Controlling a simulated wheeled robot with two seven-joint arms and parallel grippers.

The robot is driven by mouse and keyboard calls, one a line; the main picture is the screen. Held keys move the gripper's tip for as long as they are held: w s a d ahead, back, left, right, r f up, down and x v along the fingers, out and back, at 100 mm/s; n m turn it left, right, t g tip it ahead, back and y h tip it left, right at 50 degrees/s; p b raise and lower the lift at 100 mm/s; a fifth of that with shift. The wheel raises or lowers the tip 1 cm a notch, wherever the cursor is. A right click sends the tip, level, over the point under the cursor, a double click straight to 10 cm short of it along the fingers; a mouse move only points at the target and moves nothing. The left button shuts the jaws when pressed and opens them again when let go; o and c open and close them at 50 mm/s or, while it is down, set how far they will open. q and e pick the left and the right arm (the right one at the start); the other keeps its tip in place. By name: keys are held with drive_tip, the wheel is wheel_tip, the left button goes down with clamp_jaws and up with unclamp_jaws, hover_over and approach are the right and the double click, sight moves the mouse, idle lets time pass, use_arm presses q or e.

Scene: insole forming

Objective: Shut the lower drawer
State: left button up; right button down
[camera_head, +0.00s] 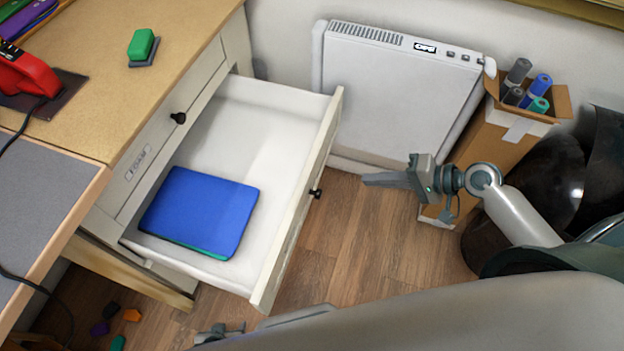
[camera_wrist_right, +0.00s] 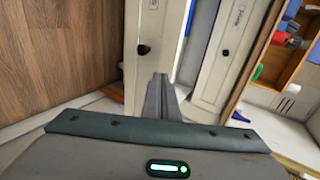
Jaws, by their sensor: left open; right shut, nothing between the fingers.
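The lower drawer (camera_head: 297,215) of the cream cabinet is pulled far out, with a black knob (camera_head: 316,193) on its front. Blue sheets (camera_head: 200,211) with a green edge beneath lie inside it. My right gripper (camera_head: 378,180) is shut and empty, in front of the drawer face and apart from it, pointing toward it. In the right wrist view its fingers (camera_wrist_right: 160,92) point toward the drawer front (camera_wrist_right: 157,35), just beside its knob (camera_wrist_right: 143,50). My left gripper (camera_head: 220,333) is low near the bottom edge, partly hidden by my own body; it is open.
The upper drawer (camera_head: 165,135), labelled FOAM, is shut. A white heater (camera_head: 400,90) stands by the wall, near the open drawer's far corner. A cardboard box (camera_head: 490,140) with rolls stands behind my right gripper. Small coloured pieces (camera_head: 131,315) lie on the floor at lower left.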

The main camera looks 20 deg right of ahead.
use_arm(q)
drive_tip(key=shift+w+a, duration=0.1)
use_arm(e)
drive_tip(key=shift+s+a+r, duration=0.2)
drive_tip(key=shift+a+r, duration=0.2)
drive_tip(key=shift+r, duration=0.2)
drive_tip(key=p, duration=0.1)
approach(308, 176)
wheel_tip(308, 176, down, 3)
drive_tip(key=w, duration=0.1)
drive_tip(key=w+a, duration=0.1)
drive_tip(key=w+a+p, duration=0.1)
drive_tip(key=a, duration=0.1)
drive_tip(key=shift+a+f, duration=0.15)
use_arm(q)
drive_tip(key=shift+w+d+r+t, duration=0.7)
drive_tip(key=shift+w+d+r, duration=0.15)
drive_tip(key=shift+d, duration=0.2)
use_arm(e)
drive_tip(key=shift+w+a, duration=0.15)
drive_tip(key=shift+a, duration=0.2)
drive_tip(key=shift+f, duration=0.1)
drive_tip(key=shift+a, duration=0.1)
